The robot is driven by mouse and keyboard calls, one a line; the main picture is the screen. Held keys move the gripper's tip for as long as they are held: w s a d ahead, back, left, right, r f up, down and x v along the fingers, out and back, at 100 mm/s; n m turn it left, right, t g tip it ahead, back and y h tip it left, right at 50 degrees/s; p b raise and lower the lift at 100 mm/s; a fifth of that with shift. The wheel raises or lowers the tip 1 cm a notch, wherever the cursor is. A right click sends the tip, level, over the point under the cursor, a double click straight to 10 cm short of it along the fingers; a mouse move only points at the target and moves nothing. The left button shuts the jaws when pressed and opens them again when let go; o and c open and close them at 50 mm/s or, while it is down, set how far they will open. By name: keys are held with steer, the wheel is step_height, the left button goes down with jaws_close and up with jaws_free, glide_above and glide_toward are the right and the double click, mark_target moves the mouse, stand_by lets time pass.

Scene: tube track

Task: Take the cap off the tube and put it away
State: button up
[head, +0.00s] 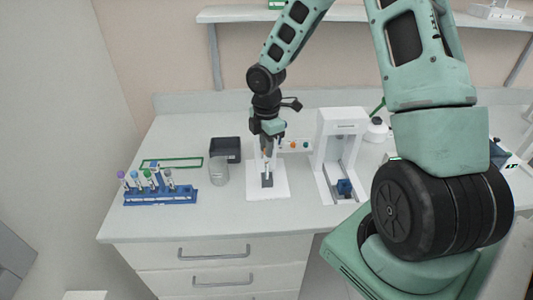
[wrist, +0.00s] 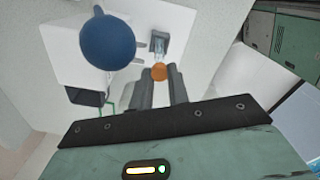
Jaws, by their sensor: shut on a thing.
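My gripper (head: 266,152) points down over a white stand (head: 254,190) with a grey holder block (head: 267,181). In the wrist view its two grey fingers (wrist: 160,80) are shut on an orange cap (wrist: 159,72). A small pale, clear part shows just beyond the cap, in line with the grey holder (wrist: 160,42); it looks like the tube, but I cannot tell whether the cap still sits on it. In the head view the fingers hide most of the cap.
A blue rack (head: 160,197) with several capped tubes stands at left, before a green frame (head: 172,162). A dark box (head: 226,147) and grey cylinder (head: 219,172) stand left of the stand. A white machine (head: 340,150) stands right. A blue ball (wrist: 107,42) looms in the wrist view.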

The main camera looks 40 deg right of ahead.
step_height(320, 180, up, 7)
steer(key=shift+r, duration=0.1)
step_height(320, 180, up, 3)
steer(key=p, duration=0.3)
steer(key=shift+r, duration=0.1)
stand_by(0.4)
